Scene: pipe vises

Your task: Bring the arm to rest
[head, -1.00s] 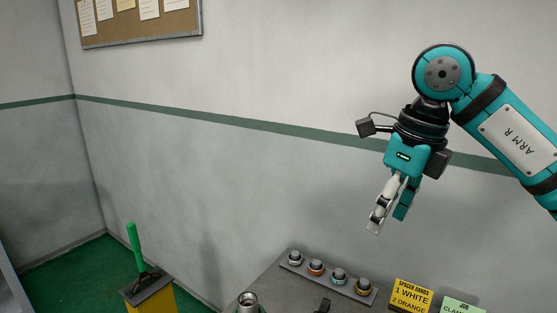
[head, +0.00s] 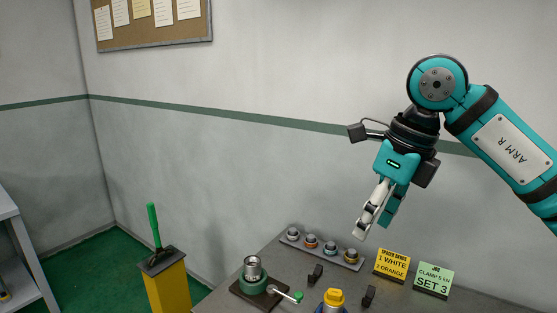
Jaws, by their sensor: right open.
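My right arm (head: 509,146), teal with a white "ARM R" plate, comes in from the right. Its gripper (head: 374,220) hangs above the back of the grey bench (head: 292,270), fingers pointing down and slightly left. The gripper is open, with nothing between its fingers. It is apart from the bench and the things on it. My left arm and gripper are not in view.
A rack (head: 325,249) of several ringed pieces lies at the bench's back. Yellow (head: 391,265) and green (head: 434,280) cards stand right of it. A green vise (head: 254,278) and a yellow-topped item (head: 334,298) are nearer. A yellow post (head: 167,288) stands left. Space above the bench is clear.

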